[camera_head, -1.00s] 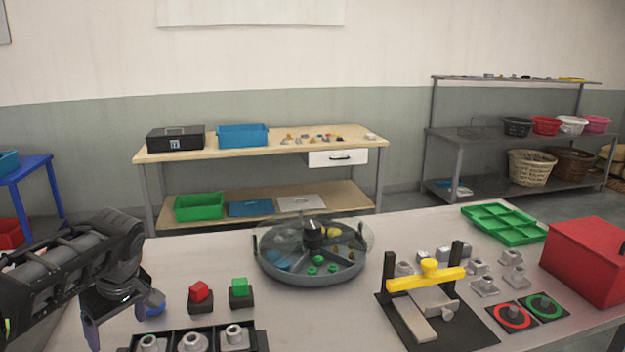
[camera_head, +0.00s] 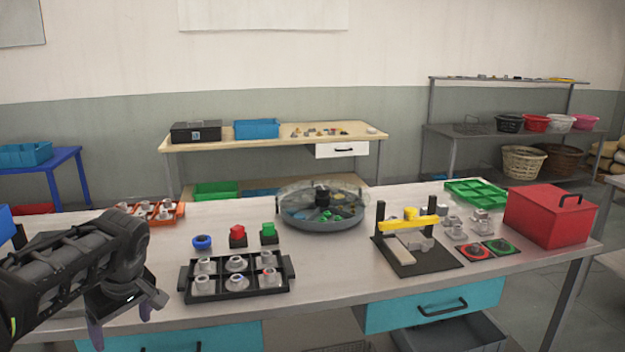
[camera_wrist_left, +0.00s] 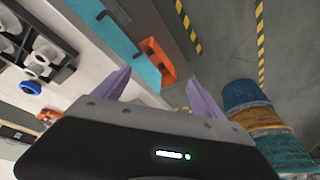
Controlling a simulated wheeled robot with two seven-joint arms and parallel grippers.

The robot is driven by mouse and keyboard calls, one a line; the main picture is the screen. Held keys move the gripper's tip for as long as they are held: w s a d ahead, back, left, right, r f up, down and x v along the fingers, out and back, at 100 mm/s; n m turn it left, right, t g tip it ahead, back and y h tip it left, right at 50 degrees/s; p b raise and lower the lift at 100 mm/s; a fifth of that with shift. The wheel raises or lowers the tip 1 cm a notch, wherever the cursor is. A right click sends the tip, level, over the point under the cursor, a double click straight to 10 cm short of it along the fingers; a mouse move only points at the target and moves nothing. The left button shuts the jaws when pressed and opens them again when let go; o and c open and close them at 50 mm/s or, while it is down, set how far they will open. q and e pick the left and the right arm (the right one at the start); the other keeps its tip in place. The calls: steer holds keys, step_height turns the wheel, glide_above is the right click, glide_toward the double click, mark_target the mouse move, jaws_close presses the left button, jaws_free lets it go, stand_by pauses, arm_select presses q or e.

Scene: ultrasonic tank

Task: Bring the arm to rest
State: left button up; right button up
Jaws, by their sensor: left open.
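My left arm enters from the left in the head view. Its dark gripper (camera_head: 122,316) has lilac fingers, which are spread with nothing between them. It hangs by the front edge of the worktable (camera_head: 330,283), left of the black tray of metal parts (camera_head: 187,291). In the left wrist view the two fingers (camera_wrist_left: 157,92) stand apart, with the floor and the teal drawer front beyond them. My right gripper is not in view.
On the table stand blue (camera_head: 202,242), red (camera_head: 237,237) and green (camera_head: 269,234) buttons, a round divided tank (camera_head: 322,222), a yellow-barred fixture (camera_head: 407,222) and a red box (camera_head: 549,218). Colourful stacked containers (camera_wrist_left: 250,118) stand on the floor in the wrist view.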

arm_select(q)
steer(key=w+d+f+m+t+h, duration=0.35)
steer(key=w+d+f+m, duration=0.2)
steer(key=w+d, duration=0.25)
steer(key=s+d+f+m+h, duration=0.1)
steer(key=d+f+m+h, duration=0.3)
steer(key=d+f, duration=1.1)
steer(key=s+d+f+m+g, duration=0.1)
steer(key=s+d+f, duration=0.2)
steer(key=s+f, duration=0.4)
steer(key=s+d+f+m, duration=0.1)
steer(key=s+d+f, duration=0.2)
steer(key=s+f, duration=0.35)
steer(key=s+d+f+g, duration=0.2)
steer(key=s+f, duration=0.2)
steer(key=s, duration=0.3)
steer(key=s+d+f+g, duration=0.2)
steer(key=s+f, duration=0.3)
steer(key=s, duration=0.3)
steer(key=shift+s+d+f+n, duration=0.15)
steer(key=shift+s+f+n, duration=0.15)
steer(key=shift+n, duration=0.15)
